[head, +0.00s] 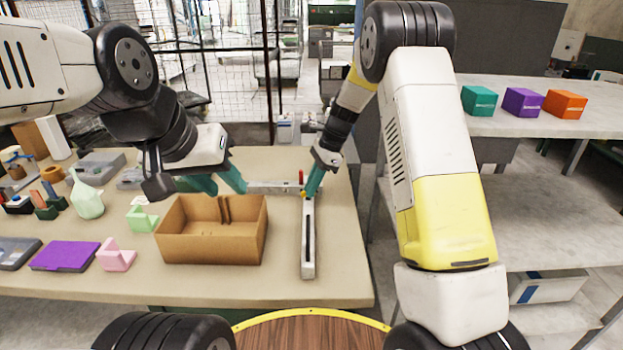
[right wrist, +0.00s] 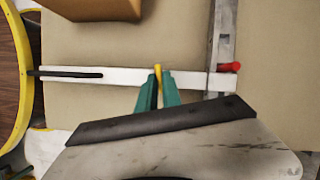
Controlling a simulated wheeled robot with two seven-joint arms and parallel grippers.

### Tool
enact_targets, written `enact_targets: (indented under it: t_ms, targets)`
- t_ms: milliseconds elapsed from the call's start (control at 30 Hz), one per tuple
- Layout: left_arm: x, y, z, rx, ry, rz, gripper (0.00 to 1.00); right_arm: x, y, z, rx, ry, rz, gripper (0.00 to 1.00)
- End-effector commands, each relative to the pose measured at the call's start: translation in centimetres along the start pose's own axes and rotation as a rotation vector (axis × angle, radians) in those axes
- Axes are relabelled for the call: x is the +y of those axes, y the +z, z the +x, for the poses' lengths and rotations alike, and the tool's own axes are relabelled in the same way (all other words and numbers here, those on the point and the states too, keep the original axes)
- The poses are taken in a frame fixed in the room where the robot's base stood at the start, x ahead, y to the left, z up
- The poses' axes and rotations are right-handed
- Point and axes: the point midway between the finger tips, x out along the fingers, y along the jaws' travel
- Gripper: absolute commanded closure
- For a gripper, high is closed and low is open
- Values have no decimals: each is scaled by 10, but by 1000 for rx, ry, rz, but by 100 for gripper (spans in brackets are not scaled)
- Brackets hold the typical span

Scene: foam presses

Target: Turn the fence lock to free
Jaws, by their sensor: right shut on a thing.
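The fence is a pale metal bar (head: 308,240) that runs toward the table's front edge, with a dark slot along it. It meets a grey rail (head: 262,187) that crosses behind it. A small yellow lever (right wrist: 158,70) stands at the bar near this joint and looks like the fence lock. My right gripper (head: 311,182) is shut on the yellow lever; its teal fingers (right wrist: 158,85) lie on both sides of it in the right wrist view. A red knob (right wrist: 229,67) sits at the rail beside the joint. My left gripper (head: 218,180) is open and empty above the cardboard box.
An open cardboard box (head: 211,248) stands left of the bar. Pink (head: 116,256) and green (head: 142,218) holders, a purple pad (head: 65,255) and a pale bottle (head: 88,201) are further left. Teal, purple and orange boxes (head: 523,102) stand on the right shelf. The table's right front corner is clear.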

Motion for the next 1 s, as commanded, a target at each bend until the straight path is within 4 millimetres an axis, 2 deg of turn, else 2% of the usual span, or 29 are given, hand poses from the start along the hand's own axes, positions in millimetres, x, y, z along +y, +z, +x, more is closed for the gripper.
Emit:
enact_targets:
  t_ms: [1000]
  targets:
    - [0, 0, 0, 0, 0, 0, 64, -9, 5, 1, 1, 364, -889, 100]
